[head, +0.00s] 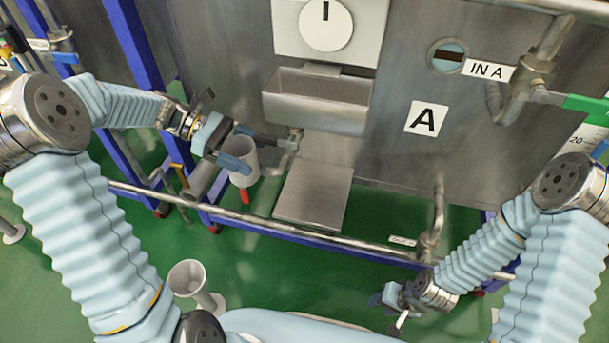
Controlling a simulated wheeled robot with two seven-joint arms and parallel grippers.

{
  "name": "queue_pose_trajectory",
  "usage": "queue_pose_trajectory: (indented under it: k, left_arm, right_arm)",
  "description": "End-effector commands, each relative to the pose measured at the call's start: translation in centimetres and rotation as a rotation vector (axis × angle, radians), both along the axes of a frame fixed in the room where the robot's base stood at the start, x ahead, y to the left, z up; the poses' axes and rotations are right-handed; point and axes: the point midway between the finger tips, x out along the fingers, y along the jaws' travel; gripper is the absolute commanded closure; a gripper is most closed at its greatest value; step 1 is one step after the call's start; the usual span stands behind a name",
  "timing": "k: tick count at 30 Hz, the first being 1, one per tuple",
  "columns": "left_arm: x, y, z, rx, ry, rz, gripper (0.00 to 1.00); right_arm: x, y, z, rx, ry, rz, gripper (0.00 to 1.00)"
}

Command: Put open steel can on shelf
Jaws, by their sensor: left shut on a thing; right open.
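My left gripper (246,154) is shut on a pale grey open can (244,174). Its fingers lie at the can's upper part, and the can hangs roughly upright with its mouth up. The can is left of a flat steel shelf (312,196) that juts from the front of the steel cabinet, and looks apart from it. The gripper hides part of the can's rim. My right gripper (397,304) is open at the lower right, low in front of the cabinet and far from the can.
A steel trough (318,100) sits above the shelf, under a white dial (326,25). A pipe and valve (292,143) stand close right of the can. A rail (300,234) runs below the shelf. A pale cup-topped post (190,282) stands at lower left. The shelf top is bare.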

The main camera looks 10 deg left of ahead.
Motion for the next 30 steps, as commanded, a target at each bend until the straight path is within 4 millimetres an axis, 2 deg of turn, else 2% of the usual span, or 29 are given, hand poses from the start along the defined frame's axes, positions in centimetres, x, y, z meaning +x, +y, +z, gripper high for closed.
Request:
queue_pose_trajectory:
  k: [1,3,12,15,20,27,30]
  left_arm:
    - [0.0,0.0,-1.2,-0.002,0.003,0.000,0.56]
    - [0.0,-0.3,-2.2,-0.002,0.001,-0.002,0.56]
    - [-0.3,-6.6,-1.8,-0.001,-0.002,-0.004,0.56]
    - [-0.3,-8.1,-1.8,0.000,-0.001,-0.003,0.56]
    - [-0.3,-9.4,-1.8,0.000,-0.001,-0.001,0.56]
    - [-0.5,-13.3,-1.9,0.000,-0.001,-0.004,0.56]
    - [-0.4,-13.0,-3.0,0.000,0.002,0.001,0.56]
  right_arm:
    - [0.0,-0.1,-0.3,-0.001,0.000,-0.001,0.57]
    - [0.1,-0.1,-0.5,-0.002,-0.001,-0.003,0.57]
    - [0.0,-0.1,-0.8,-0.001,0.000,-0.002,0.57]
    - [0.1,-0.1,-0.9,-0.001,0.000,-0.002,0.57]
    - [0.0,-0.1,-1.0,-0.001,0.000,-0.002,0.57]
    - [0.0,-0.1,-1.3,0.000,0.001,-0.002,0.57]
    - [0.0,0.0,-1.6,0.001,0.001,-0.001,0.57]
